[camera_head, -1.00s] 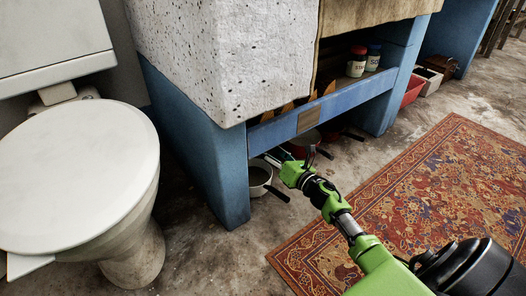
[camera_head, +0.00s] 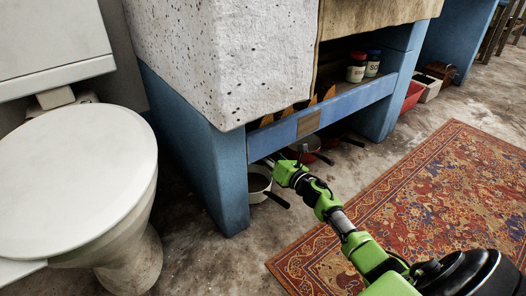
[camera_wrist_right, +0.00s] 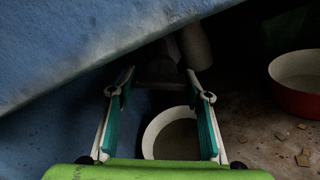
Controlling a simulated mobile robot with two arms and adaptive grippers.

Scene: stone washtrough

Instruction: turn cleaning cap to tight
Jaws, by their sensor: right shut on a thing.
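My right arm reaches in from the lower right under the stone washtrough (camera_head: 215,60). Its gripper (camera_head: 268,161) is partly hidden below the blue beam in the head view. In the right wrist view, the two teal-lined fingers of the gripper (camera_wrist_right: 160,82) stand apart, with the dark cleaning cap (camera_wrist_right: 160,76) between their tips. The gripper is shut on this cap. A pale rounded pipe part (camera_wrist_right: 195,46) shows just beyond it. The cap is in deep shadow, so its turn angle cannot be read. My left gripper is not in view.
A blue support (camera_head: 215,165) and beam (camera_head: 345,112) close in the gripper. A white pan (camera_head: 258,184) stands on the floor below; a red pot (camera_wrist_right: 298,92) is to its right. A toilet (camera_head: 75,190) stands left. The rug (camera_head: 430,205) lies right.

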